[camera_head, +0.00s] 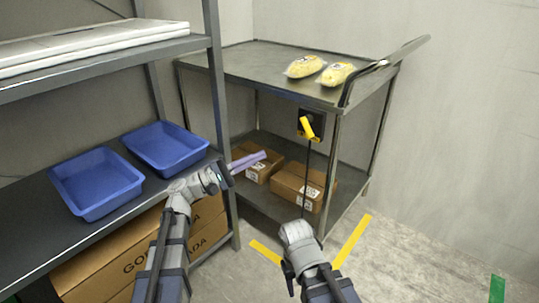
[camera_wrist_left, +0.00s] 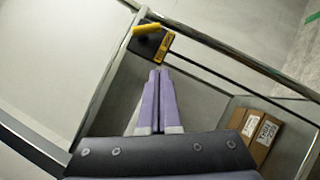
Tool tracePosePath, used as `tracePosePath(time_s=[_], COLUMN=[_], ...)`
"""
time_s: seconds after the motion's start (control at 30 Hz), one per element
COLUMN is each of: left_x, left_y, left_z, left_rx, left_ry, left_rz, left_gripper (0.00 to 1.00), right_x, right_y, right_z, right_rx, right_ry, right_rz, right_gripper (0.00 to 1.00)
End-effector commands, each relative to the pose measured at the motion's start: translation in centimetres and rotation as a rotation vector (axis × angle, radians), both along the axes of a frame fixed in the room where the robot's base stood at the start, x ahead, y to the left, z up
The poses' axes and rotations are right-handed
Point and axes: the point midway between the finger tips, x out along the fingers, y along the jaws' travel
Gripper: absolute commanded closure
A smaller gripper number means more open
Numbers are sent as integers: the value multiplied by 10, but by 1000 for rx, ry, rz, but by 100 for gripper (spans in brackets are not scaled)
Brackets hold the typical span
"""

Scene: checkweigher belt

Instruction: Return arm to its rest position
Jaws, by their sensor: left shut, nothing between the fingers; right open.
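My left gripper (camera_head: 249,161) reaches in from the left in the head view, in front of the metal cart. Its purple fingers are shut with nothing between them. In the left wrist view, the closed left fingers (camera_wrist_left: 157,100) point towards the cart's frame, with a black box and yellow handle beyond their tips. My right arm (camera_head: 300,240) is bent low in front of the cart in the head view. Its gripper fingers do not show.
A metal cart (camera_head: 245,62) carries two yellow packs (camera_head: 304,67) on top and cardboard boxes (camera_head: 297,188) below. A yellow-handled device (camera_head: 307,127) hangs under its top. Blue trays (camera_head: 97,184) sit on the shelf (camera_head: 38,229) at left.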

Motion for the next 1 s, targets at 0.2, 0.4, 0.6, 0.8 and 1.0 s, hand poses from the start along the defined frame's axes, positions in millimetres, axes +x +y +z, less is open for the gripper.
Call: tracePosePath(time_s=[0.2, 0.4, 0.6, 0.8, 1.0], left_x=[-5, -5, -7, -29, -67], left_y=[10, 11, 7, -25, -35], left_z=[-4, -4, -8, -69, -163], left_rx=[0, 0, 26, 330, 799], left_ry=[-1, 0, 0, -7, -29], left_rz=[0, 0, -4, -51, -153], left_gripper=[100, 100, 100, 100, 100], right_x=[0, 0, 0, 0, 0], right_y=[0, 0, 0, 0, 0], right_z=[-4, -3, -4, -4, -4], right_rx=[0, 0, 0, 0, 0], right_ry=[0, 0, 0, 0, 0], right_rz=[0, 0, 0, 0, 0], right_gripper=[50, 50, 50, 50, 50])
